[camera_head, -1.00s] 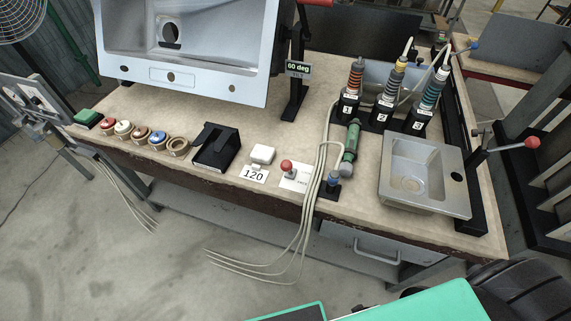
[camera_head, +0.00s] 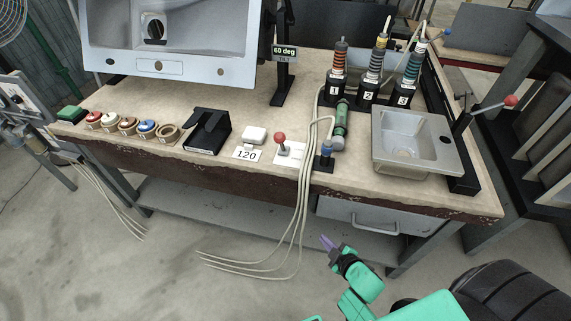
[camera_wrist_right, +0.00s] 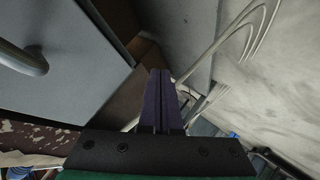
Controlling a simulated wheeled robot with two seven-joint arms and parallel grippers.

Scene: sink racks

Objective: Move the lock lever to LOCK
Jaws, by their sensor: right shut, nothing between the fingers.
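A small lever with a red ball knob (camera_head: 280,137) stands on a white marked plate (camera_head: 290,153) near the bench's front edge; the plate's words are too small to read. Another red-knobbed lever (camera_head: 511,101) is on a black frame at the bench's right end, its rod slanting up to the right. I cannot tell by any label which one is the lock lever. My right gripper (camera_head: 326,241) is in front of and below the bench edge, shut and empty, apart from both levers. Its purple fingers (camera_wrist_right: 159,100) are together in the right wrist view. My left gripper is out of view.
A tilted sink (camera_head: 170,68) with a "60 deg" display (camera_head: 284,51) stands at the back. A small sink (camera_head: 415,142), a green tool (camera_head: 341,125) and several numbered bottles are to the right. Pale cables (camera_head: 300,200) hang over the front edge, left of my right gripper.

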